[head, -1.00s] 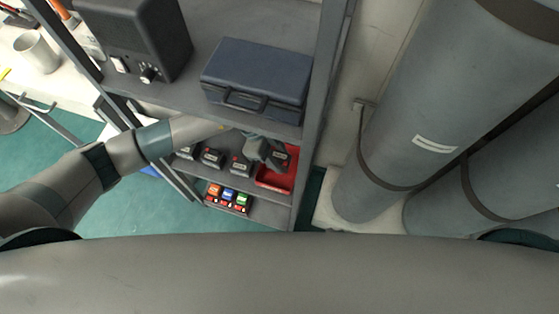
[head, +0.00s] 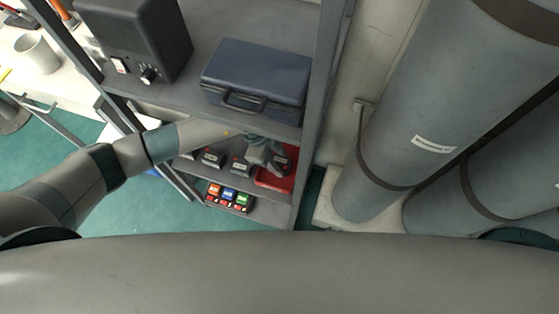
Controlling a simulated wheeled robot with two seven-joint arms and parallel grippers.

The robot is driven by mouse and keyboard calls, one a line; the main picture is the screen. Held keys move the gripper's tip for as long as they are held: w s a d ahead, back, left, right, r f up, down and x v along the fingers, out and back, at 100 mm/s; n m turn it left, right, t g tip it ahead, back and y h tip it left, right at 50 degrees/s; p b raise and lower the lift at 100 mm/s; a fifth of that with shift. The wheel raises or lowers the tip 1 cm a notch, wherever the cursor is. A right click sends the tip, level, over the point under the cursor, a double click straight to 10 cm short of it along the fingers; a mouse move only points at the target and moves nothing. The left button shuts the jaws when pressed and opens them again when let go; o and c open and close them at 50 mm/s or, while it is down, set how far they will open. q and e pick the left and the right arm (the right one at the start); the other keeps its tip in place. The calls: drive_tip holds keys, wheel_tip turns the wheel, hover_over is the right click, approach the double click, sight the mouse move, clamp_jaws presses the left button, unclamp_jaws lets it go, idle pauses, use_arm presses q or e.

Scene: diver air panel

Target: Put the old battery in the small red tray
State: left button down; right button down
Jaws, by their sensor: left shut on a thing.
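The small red tray (head: 273,180) sits at the right end of the middle shelf. My left gripper (head: 273,164) reaches in over the tray from the left, under the upper shelf. It is shut on a dark battery (head: 283,162) with a reddish label, held at or just above the tray; I cannot tell whether it touches the tray floor. The arm hides part of the tray and the fingertips are small and partly hidden. My right gripper is not in view.
Several similar dark batteries (head: 212,157) stand on the same shelf left of the tray. A rack of coloured items (head: 229,197) is on the lower shelf. A blue case (head: 257,76) and black box (head: 137,40) stand above. Large grey cylinders (head: 420,120) are at right.

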use_arm(q)
drive_tip(key=c, duration=1.2)
unclamp_jaws()
drive_tip(key=shift+v, duration=3.8)
